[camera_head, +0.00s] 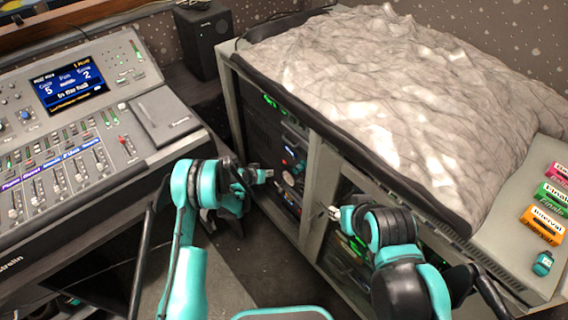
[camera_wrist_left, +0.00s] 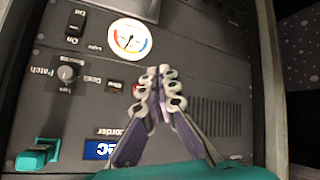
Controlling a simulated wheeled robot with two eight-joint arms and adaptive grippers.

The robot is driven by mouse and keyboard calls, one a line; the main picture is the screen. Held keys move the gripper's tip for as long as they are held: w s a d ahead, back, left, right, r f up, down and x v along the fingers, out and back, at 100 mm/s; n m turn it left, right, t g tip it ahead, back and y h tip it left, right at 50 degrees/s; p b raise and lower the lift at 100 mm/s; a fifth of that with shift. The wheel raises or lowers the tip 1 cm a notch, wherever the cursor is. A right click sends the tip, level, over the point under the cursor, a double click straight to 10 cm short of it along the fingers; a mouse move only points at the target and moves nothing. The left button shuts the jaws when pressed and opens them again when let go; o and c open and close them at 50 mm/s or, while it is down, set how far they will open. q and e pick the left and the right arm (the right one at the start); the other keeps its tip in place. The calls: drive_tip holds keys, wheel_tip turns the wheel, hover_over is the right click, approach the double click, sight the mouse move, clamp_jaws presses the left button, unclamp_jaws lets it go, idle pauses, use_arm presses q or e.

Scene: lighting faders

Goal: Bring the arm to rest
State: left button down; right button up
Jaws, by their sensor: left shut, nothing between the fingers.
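My left gripper (camera_head: 262,174) is shut and empty, held in front of the dark equipment rack beside the lighting console. In the left wrist view its two fingers (camera_wrist_left: 160,95) meet in front of a rack panel (camera_wrist_left: 205,80) with a round dial, a switch, a knob and small buttons. I cannot tell whether the fingertips touch the panel. My right gripper (camera_head: 334,212) shows small at the end of my right arm, near the rack's front frame; its jaw state is unclear. The lighting console (camera_head: 70,150) with its faders and lit screen (camera_head: 70,88) stands at the left.
A rack cabinet (camera_head: 310,190) stands at centre, with a crumpled grey cover (camera_head: 400,100) on top. Orange (camera_head: 541,225), green (camera_head: 552,197) and pink (camera_head: 560,174) labelled boxes lie at the right, beside a small teal item (camera_head: 542,263). A black speaker (camera_head: 206,40) stands behind.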

use_arm(q)
drive_tip(key=shift+r, duration=0.1)
idle(0.7)
drive_tip(key=s+a+r+n+y, duration=0.1)
drive_tip(key=s+a+r, duration=0.2)
drive_tip(key=r, duration=0.6)
drive_tip(key=s+a+r+y, duration=0.15)
drive_tip(key=s+r, duration=0.25)
drive_tip(key=r, duration=0.5)
drive_tip(key=s+a+r+n, duration=0.1)
drive_tip(key=s+a+r, duration=0.2)
drive_tip(key=r, duration=0.7)
drive_tip(key=s+a+r+y, duration=0.1)
drive_tip(key=s+a+r, duration=0.15)
drive_tip(key=s, duration=0.35)
drive_tip(key=s+a+r, duration=0.2)
drive_tip(key=s+r, duration=0.2)
drive_tip(key=s, duration=0.3)
drive_tip(key=s+a+y, duration=0.1)
drive_tip(key=s+a, duration=0.1)
drive_tip(key=s, duration=0.5)
drive_tip(key=s+a+f+n+y, duration=0.1)
drive_tip(key=s+a, duration=0.1)
drive_tip(key=s, duration=0.6)
drive_tip(key=shift+s+a, duration=0.2)
drive_tip(key=shift+d+g, duration=0.1)
drive_tip(key=shift+g, duration=0.2)
